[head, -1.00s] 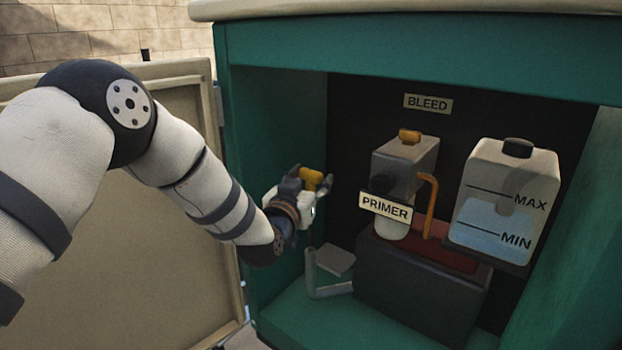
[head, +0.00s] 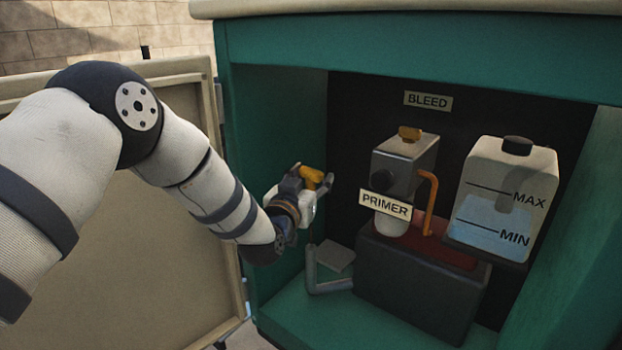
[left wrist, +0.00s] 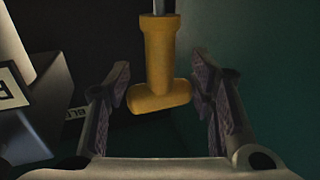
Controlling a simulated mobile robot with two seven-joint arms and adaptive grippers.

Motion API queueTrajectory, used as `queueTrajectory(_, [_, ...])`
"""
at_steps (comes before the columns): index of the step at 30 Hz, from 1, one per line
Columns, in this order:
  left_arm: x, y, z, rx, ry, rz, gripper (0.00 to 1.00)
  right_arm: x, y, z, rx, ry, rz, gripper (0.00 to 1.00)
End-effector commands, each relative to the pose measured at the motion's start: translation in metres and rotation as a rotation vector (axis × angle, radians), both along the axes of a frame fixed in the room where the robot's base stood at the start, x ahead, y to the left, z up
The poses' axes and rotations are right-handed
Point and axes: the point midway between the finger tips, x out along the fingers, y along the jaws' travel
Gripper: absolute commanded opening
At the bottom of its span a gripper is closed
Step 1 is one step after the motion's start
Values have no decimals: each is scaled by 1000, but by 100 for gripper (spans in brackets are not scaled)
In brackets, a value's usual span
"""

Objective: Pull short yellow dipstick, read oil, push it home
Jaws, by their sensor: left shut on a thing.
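The short yellow dipstick (head: 312,176) shows as a yellow T-shaped handle in the left part of the green bay. In the left wrist view its handle (left wrist: 160,75) leads into a grey metal rod at the top edge of the picture. My left gripper (head: 316,181) is shut on the handle, with its two ridged finger pads (left wrist: 163,92) on either side of the crossbar. The rod's far end and any oil mark are out of sight. My right gripper is not in view.
A primer unit (head: 408,160) with an orange lever (head: 432,205) stands right of my gripper on a dark block (head: 415,285). A fluid tank (head: 505,190) is farther right. A grey bracket (head: 332,265) lies below my gripper. The open door (head: 150,250) is at left.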

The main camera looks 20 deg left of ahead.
Motion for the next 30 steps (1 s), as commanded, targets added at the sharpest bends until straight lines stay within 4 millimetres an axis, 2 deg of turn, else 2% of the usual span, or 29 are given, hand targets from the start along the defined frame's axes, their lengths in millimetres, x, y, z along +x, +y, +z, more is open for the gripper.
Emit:
queueTrajectory(8, [0, 0, -2, 0, 1, 0, 22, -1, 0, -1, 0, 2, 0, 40])
queueTrajectory(19, [0, 0, -17, 0, 3, 0, 22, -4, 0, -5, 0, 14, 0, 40])
queueTrajectory(30, [0, 0, -16, 0, 0, 0, 22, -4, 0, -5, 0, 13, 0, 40])
